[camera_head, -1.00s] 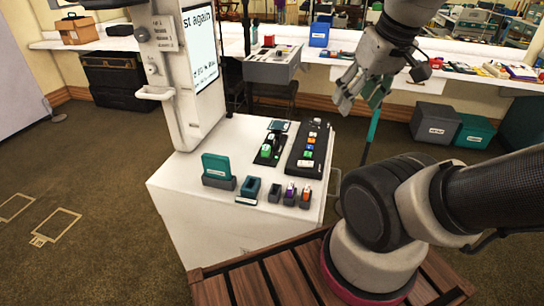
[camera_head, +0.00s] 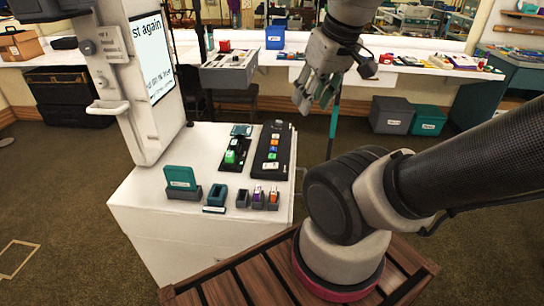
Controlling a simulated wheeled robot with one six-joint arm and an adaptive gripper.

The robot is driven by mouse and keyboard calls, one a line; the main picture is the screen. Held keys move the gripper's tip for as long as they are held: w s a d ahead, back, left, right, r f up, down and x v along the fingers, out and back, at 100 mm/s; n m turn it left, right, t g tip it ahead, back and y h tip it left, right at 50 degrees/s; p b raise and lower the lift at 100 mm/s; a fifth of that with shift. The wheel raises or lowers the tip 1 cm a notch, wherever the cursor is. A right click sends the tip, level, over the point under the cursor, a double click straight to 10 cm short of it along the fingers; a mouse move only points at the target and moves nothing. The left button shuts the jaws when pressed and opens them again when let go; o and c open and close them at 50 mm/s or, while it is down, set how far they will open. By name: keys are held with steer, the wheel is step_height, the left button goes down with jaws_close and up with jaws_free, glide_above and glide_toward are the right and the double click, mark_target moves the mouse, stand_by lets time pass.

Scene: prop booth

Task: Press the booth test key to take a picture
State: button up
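A white booth counter (camera_head: 150,205) stands left of my arm. On it are a black strip (camera_head: 266,172) with several small coloured keys and a dark base with a green key (camera_head: 231,156) to its left. I cannot tell which is the test key; labels are too small to read. A white booth post holds a screen (camera_head: 152,50) showing partly cut text with "again". My gripper (camera_head: 314,98) hangs above and beyond the counter's back right corner, clear of all keys.
On the counter's front are a teal card in a stand (camera_head: 181,179) and several small holders (camera_head: 243,198). Grey (camera_head: 391,115) and teal (camera_head: 428,120) bins sit under the back shelf.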

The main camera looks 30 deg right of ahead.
jaws_close()
stand_by(1.1)
